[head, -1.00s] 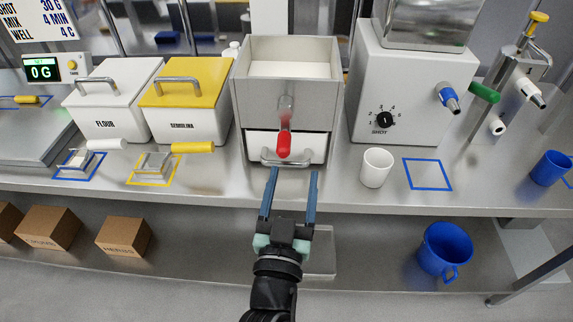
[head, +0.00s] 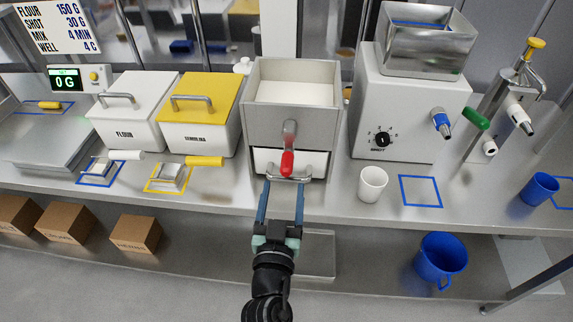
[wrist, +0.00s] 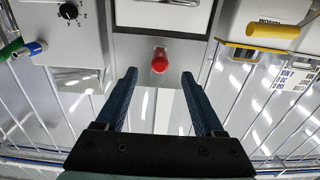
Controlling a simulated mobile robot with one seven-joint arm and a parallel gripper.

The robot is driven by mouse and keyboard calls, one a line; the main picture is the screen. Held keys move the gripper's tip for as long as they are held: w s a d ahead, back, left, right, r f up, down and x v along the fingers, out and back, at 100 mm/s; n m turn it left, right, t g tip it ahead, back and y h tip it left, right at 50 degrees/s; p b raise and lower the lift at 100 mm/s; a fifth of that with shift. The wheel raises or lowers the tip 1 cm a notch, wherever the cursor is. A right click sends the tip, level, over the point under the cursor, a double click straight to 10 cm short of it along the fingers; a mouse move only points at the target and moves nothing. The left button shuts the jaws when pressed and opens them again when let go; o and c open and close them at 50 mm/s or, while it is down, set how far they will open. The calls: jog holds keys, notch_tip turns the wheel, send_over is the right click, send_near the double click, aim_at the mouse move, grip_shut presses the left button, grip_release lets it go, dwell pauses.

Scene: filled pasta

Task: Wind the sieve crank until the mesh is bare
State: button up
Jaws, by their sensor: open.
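The sieve (head: 262,124) is a grey box with an open top in the head view. A pale, level surface (head: 295,93) shows inside it, and I cannot tell whether this is flour or bare mesh. The crank (head: 289,132) on its front hangs down to a red handle (head: 287,163). My gripper (head: 283,183) is open in front of the sieve, its fingers at about the drawer handle's level. In the wrist view the red handle (wrist: 159,60) lies just beyond and between the open fingertips (wrist: 159,76), apparently untouched.
A white drawer (head: 263,161) with a metal handle sits under the sieve. A white cup (head: 373,184) and a grinder (head: 425,105) stand to the right. Flour (head: 128,125) and semolina bins (head: 195,130) stand left. The counter just before the sieve is narrow.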

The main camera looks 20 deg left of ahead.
jog(key=shift+x, duration=3.7)
jog(key=shift+c, duration=0.2)
grip_shut()
jog(key=d+r+p, duration=0.1)
jog(key=d+p, duration=0.1)
jog(key=p, duration=0.1)
notch_tip(320, 180, up, 7)
jog(key=p, duration=0.9)
send_over(286, 175)
jog(key=w+d, duration=0.3)
jog(key=d, duration=0.1)
jog(key=shift+w+a+f, duration=0.1)
jog(key=shift+w+a, duration=0.1)
jog(key=shift+a, duration=0.05)
